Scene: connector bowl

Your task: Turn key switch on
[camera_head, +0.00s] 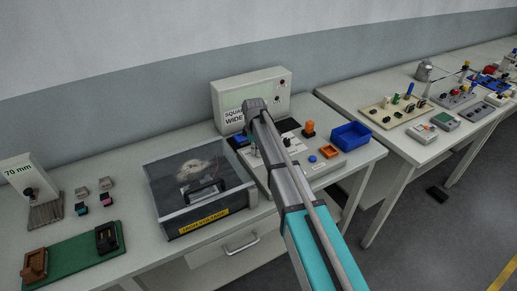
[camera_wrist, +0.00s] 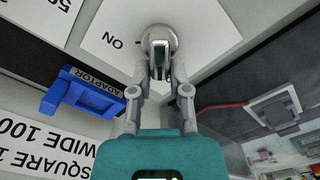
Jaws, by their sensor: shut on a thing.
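The key switch (camera_wrist: 159,33) shows at the top centre of the wrist view, a round metal barrel on a white plate marked "ON", with the lettering upside down to the left of the barrel. My gripper (camera_wrist: 160,66) is shut on the key, with one finger on each side of it. In the head view my arm covers the switch and the fingertips.
A blue adaptor (camera_wrist: 84,93) sits close left of my gripper in the wrist view. In the head view, a clear-lidded high-voltage box (camera_head: 200,180) stands left of my arm, a labelled white box (camera_head: 252,97) behind it, and a blue bin (camera_head: 351,135) to the right.

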